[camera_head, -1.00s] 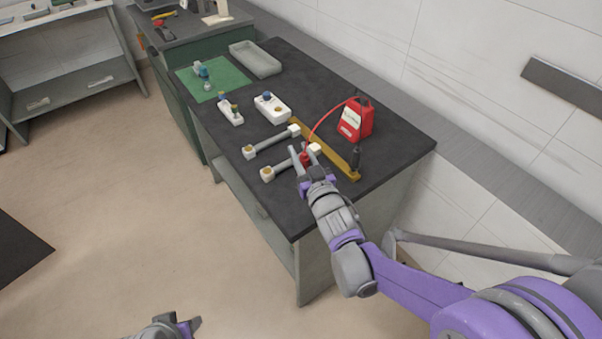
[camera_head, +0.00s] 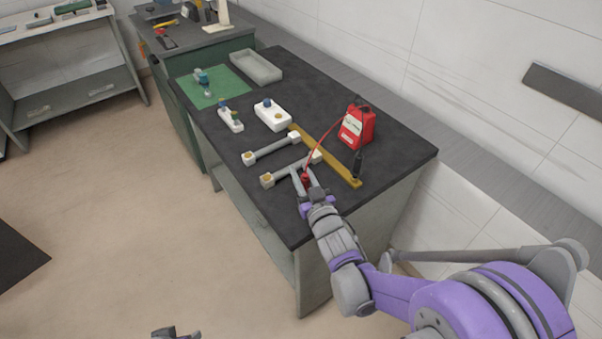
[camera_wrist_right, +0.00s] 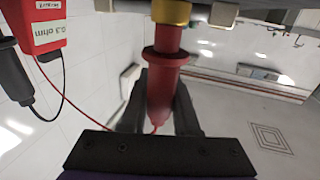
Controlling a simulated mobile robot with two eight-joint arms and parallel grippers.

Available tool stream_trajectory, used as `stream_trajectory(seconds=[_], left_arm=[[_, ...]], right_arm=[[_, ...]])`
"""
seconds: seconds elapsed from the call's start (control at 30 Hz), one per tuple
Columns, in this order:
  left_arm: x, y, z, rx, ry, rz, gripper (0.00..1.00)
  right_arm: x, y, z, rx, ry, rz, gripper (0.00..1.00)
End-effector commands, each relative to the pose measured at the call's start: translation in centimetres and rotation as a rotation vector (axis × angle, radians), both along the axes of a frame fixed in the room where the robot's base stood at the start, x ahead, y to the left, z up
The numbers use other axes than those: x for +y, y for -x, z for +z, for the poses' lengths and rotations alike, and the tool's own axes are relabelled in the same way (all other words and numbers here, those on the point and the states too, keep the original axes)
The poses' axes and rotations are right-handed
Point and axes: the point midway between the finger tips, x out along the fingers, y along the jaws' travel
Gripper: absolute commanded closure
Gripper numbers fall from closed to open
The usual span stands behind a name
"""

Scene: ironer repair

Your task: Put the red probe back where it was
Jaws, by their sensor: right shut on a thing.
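The red probe (camera_head: 305,178) is between the fingers of my right gripper (camera_head: 302,182), which is shut on it near the front edge of the dark bench. A red lead runs from the probe to the red meter (camera_head: 357,127), which also shows in the wrist view (camera_wrist_right: 43,24). The black probe (camera_head: 358,162) stands by the near end of the yellow strip (camera_head: 325,158). My left gripper (camera_head: 176,333) is mostly cut off at the bottom.
Two grey bars with white ends (camera_head: 272,148) (camera_head: 288,172) lie left of the yellow strip. A white block (camera_head: 272,116), a smaller white piece (camera_head: 230,120), a green mat (camera_head: 222,93) and a grey tray (camera_head: 256,68) are farther back. The bench's right front corner is clear.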

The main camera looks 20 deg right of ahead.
Motion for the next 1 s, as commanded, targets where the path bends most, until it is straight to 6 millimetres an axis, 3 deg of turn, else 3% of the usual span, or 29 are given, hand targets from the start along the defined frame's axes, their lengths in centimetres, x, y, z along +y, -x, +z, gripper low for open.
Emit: stream_trajectory(seconds=[0.17, 0.2, 0.33, 0.63, 0.8, 1.0], left_arm=[[0.0, 0.0, -0.4, 0.001, 0.0, 0.0, 0.5], [0.0, 0.0, -0.4, 0.001, 0.0, 0.0, 0.5], [0.0, 0.0, -0.4, 0.001, 0.0, 0.0, 0.5], [0.0, 0.0, -0.4, 0.001, 0.0, 0.0, 0.5], [0.0, 0.0, 1.1, -0.004, 0.0, 0.0, 0.5], [0.0, 0.0, 0.7, -0.002, 0.0, 0.0, 0.5]], right_arm=[[0.0, 0.2, -0.9, 0.014, -0.001, -0.003, 1.0], [0.0, 0.2, -0.9, 0.015, -0.001, -0.003, 0.64], [0.1, 0.2, -1.0, 0.015, -0.002, -0.002, 0.41], [0.1, 0.1, -0.9, 0.015, -0.003, -0.001, 0.41], [0.1, 0.1, 0.7, 0.012, -0.003, 0.0, 0.41], [-0.4, 4.6, 0.4, 0.011, -0.002, -0.002, 0.41]])
